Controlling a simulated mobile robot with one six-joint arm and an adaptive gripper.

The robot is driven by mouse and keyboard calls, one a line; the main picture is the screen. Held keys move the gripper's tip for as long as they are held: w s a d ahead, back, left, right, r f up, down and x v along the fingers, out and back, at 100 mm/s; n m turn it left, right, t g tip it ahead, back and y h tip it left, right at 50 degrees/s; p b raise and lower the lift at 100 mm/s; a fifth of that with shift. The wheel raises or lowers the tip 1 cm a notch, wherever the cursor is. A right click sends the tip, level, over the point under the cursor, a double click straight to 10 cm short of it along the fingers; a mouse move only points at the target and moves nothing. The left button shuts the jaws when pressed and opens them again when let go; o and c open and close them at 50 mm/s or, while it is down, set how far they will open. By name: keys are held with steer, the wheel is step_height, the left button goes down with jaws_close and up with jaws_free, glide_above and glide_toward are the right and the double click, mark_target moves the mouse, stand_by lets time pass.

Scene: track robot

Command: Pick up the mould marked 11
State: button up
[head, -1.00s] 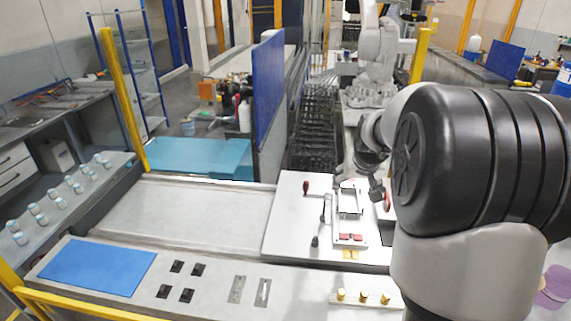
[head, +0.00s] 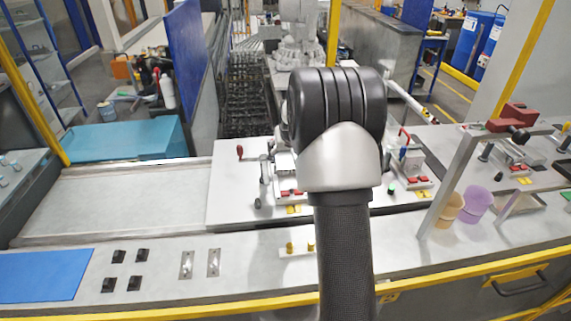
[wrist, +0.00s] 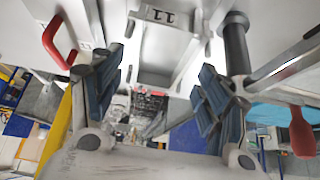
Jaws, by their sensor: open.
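The mould marked 11 (wrist: 166,47) is at the top middle of the wrist view, a grey-white block with the number upside down on its near face. My gripper (wrist: 160,95) is open, its two blue-padded fingers spread left and right below the mould in the picture. Nothing is visible between the fingers, and the mould appears beyond them, not gripped. In the head view my arm hides the gripper and most of the fixture area, and I cannot make out the number there.
A red-handled clamp (wrist: 66,42) is left of the mould in the wrist view, and a dark post (wrist: 236,45) is right. In the head view, a second station with red pads (head: 418,180) and purple and tan cups (head: 474,204) are to the right. The grey panel (head: 120,200) is clear.

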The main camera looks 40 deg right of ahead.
mark_target(285, 160)
steer(key=x, duration=0.4)
steer(key=shift+w+f+b, duration=0.1)
steer(key=shift+w+b, duration=0.1)
steer(key=shift+b, duration=0.15)
steer(key=shift+c, duration=0.3)
steer(key=c, duration=1.2)
steer(key=shift+d, duration=0.1)
